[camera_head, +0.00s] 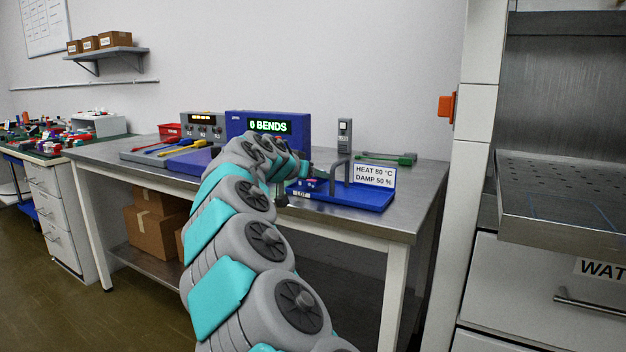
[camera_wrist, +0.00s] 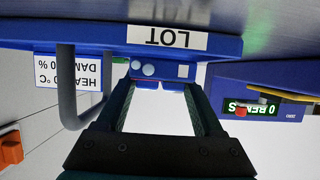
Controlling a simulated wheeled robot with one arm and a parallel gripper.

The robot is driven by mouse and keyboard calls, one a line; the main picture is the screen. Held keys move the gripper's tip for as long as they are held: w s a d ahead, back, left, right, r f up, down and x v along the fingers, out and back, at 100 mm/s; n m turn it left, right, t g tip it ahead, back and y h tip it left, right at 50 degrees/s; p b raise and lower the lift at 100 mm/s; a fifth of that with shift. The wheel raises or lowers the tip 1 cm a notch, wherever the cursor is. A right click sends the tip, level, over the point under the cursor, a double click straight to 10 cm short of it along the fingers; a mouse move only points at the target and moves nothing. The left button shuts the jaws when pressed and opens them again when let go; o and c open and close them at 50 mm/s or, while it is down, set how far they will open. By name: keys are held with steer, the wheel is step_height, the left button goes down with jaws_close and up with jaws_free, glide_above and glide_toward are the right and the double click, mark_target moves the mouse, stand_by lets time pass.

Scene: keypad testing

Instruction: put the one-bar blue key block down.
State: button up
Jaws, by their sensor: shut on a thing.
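My gripper (camera_wrist: 160,88) is shut on the blue key block (camera_wrist: 164,73), which shows between the fingertips in the wrist view. The block's face has pale round dots and a small light square; I cannot make out its bar clearly. The blue tray (camera_head: 350,196) with a LOT label is on the right part of the bench, and my gripper is over its left end in the head view. The wrist view shows the tray's LOT edge (camera_wrist: 222,47) upside down, close to the block. Whether the block touches the tray I cannot tell.
A grey handle (camera_head: 332,176) rises from the tray, beside a HEAT/DAMP sign (camera_head: 375,175). A blue display unit (camera_head: 236,122) reads 0 BENDS. A grey upright device (camera_head: 344,136) and a green tool (camera_head: 390,158) are behind the tray. Coloured tools lie at the left.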

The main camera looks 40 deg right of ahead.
steer(key=shift+f, duration=0.6)
steer(key=shift+f, duration=0.15)
steer(key=o, duration=1.1)
steer(key=shift+a+r, duration=0.1)
steer(key=shift+r, duration=0.1)
steer(key=v, duration=1.1)
steer(key=shift+s+a+r+b, duration=0.1)
steer(key=shift+s+a+b, duration=0.1)
steer(key=shift+a+b, duration=0.15)
